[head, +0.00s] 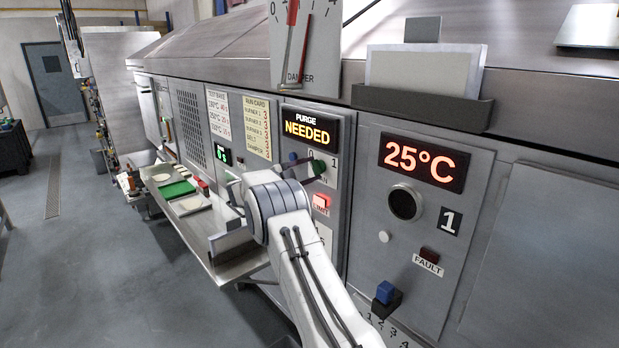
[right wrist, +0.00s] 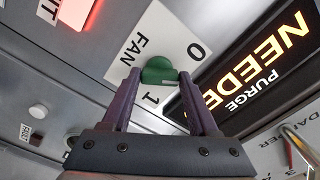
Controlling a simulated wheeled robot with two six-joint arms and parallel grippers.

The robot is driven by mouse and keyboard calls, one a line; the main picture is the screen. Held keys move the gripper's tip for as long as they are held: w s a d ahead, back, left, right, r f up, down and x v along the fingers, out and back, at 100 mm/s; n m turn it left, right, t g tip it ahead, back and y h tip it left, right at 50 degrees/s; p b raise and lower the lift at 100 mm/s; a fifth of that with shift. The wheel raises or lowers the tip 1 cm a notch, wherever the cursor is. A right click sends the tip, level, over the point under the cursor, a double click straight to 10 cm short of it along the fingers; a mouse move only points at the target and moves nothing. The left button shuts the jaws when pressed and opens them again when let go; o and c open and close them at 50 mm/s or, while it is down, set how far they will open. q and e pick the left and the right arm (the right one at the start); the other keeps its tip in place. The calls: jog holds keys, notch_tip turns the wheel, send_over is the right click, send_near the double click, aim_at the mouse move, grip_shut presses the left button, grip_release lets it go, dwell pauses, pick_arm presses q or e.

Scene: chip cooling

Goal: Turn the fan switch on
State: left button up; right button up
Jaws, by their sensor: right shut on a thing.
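The fan switch is a green knob (right wrist: 159,72) on a white plate (right wrist: 128,62) marked FAN, 0 and 1. In the head view the green knob (head: 318,166) sits on the machine's front, below the PURGE NEEDED display. My right gripper (right wrist: 160,88) has its two purple fingers on either side of the knob and is shut on it. In the head view my right gripper (head: 305,167) reaches the panel at the knob, its wrist hiding part of the panel. Which mark the knob points to is hard to tell. My left gripper is not in view.
The PURGE NEEDED display (head: 310,128) is lit just above the switch. A red lit button (head: 321,201) is just below it. A 25°C display (head: 422,162) and blue knob (head: 385,291) are to the right. A metal shelf (head: 222,262) juts out at left; open floor lies beyond.

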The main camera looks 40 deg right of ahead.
jog(key=m+b, duration=1.1)
jog(key=b, duration=0.3)
jog(key=shift+f, duration=0.2)
jog(key=shift+r+m+b, duration=0.1)
jog(key=shift+m+b, duration=0.65)
jog(key=shift+m, duration=1.05)
jog(key=o, duration=1.4)
jog(key=shift+r, duration=0.15)
jog(key=shift+a, duration=0.1)
